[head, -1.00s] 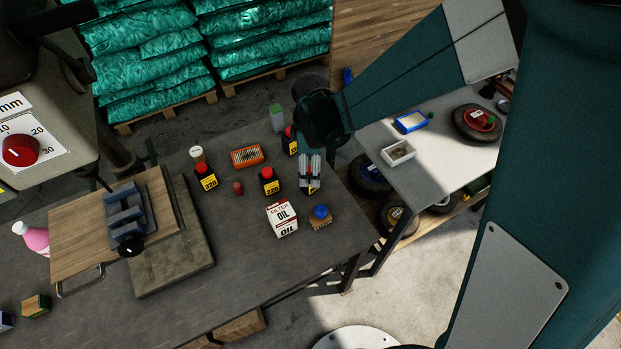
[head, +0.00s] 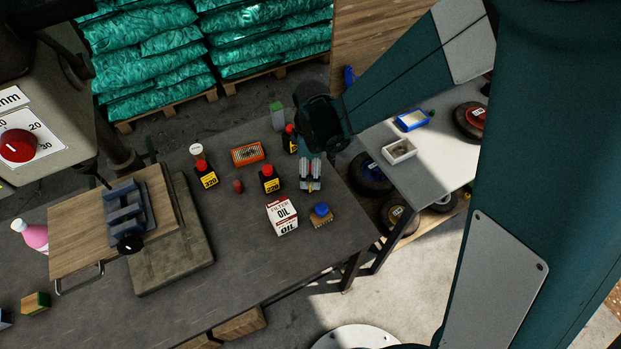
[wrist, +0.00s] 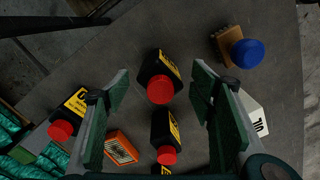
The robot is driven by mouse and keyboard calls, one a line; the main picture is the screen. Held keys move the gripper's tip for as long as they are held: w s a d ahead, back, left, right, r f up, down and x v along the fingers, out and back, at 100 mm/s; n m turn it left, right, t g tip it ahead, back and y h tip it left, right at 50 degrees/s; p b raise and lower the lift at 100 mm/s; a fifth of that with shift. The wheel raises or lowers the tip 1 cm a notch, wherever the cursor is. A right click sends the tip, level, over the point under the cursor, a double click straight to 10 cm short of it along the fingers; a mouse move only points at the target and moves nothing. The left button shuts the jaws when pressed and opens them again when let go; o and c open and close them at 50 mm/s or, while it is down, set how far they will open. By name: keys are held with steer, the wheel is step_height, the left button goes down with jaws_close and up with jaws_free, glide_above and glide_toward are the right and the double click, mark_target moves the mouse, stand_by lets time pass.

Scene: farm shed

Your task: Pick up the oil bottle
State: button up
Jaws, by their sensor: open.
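Several black oil bottles with red caps and yellow labels stand on the dark workbench. One bottle (wrist: 160,72) lies between my open fingers in the wrist view, with a gap on both sides; in the head view my gripper (head: 311,173) mostly hides it. A second bottle (head: 269,180) stands left of my gripper in the head view and shows below the first in the wrist view (wrist: 165,137). A third bottle (head: 290,141) stands behind, and a fourth (head: 207,176) farther left. My gripper is open and empty, pointing down.
A white oil filter box (head: 283,217) and a blue-knobbed brush (head: 321,216) stand near the bench's front edge. An orange box (head: 247,153) and a small red object (head: 238,186) lie among the bottles. A vise (head: 125,210) is at left. The front-middle bench is clear.

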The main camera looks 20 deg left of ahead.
steer(key=shift+a+f+b, duration=0.15)
steer(key=shift+f+b, duration=0.7)
steer(key=shift+f, duration=1.75)
steer(key=c, duration=0.9)
